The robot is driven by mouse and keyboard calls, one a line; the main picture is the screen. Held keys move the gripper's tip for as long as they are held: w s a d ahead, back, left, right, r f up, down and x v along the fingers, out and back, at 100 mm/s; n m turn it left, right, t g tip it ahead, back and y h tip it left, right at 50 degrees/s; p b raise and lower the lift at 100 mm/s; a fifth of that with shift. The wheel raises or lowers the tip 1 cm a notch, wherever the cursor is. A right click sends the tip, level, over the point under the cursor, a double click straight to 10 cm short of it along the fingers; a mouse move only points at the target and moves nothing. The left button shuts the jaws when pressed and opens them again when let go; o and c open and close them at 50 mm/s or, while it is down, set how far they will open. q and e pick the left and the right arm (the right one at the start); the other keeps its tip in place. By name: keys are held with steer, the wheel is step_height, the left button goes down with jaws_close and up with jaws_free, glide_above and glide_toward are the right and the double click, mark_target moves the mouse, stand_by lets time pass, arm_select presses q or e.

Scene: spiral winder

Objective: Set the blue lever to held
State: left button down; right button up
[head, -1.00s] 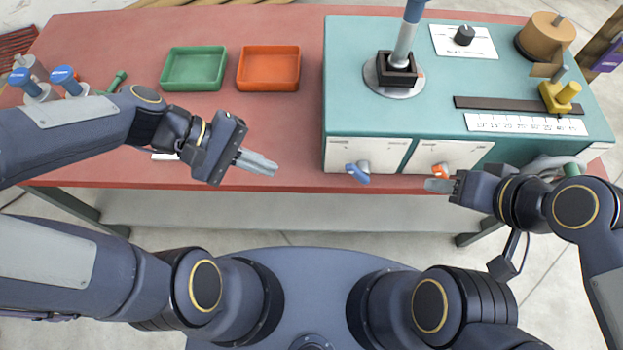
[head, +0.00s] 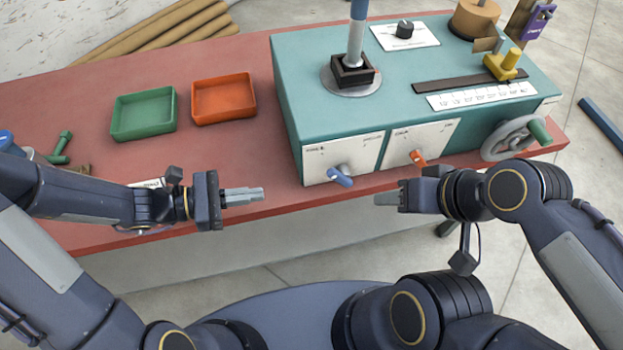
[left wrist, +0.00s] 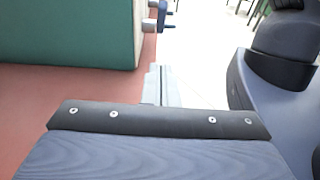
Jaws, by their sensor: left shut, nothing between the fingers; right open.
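The blue lever (head: 340,177) sticks out of the left white plate (head: 318,160) on the front of the teal machine (head: 290,110), its tip low and to the right in the head view. My left gripper (head: 258,194) is shut and empty, left of the lever and apart from it. In the left wrist view its fingers (left wrist: 158,82) point toward the machine's front edge, and the blue lever (left wrist: 162,15) shows at the top. My right gripper (head: 382,198) is open and empty, below the orange lever (head: 417,157) and right of the blue one. The plate's lettering is too small to read.
A green tray (head: 116,132) and an orange tray (head: 197,110) lie on the red table left of the machine. A handwheel (head: 500,143) is at the machine's right end. A grey-blue post (head: 356,35) stands on top. The floor in front of the table is clear.

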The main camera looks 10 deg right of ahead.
mark_target(328, 173)
arm_select(q)
steer(key=d, duration=0.4)
steer(key=d+p, duration=0.1)
steer(key=d, duration=0.8)
steer(key=shift+w+r, duration=0.25)
steer(key=shift+r, duration=0.05)
steer(key=d+r+y+p, duration=0.1)
steer(key=p, duration=0.1)
steer(key=r+y+p, duration=0.1)
steer(key=y+p, duration=0.1)
steer(key=shift+d+r, duration=0.15)
steer(key=shift+d, duration=0.25)
steer(key=shift+d+r, duration=0.1)
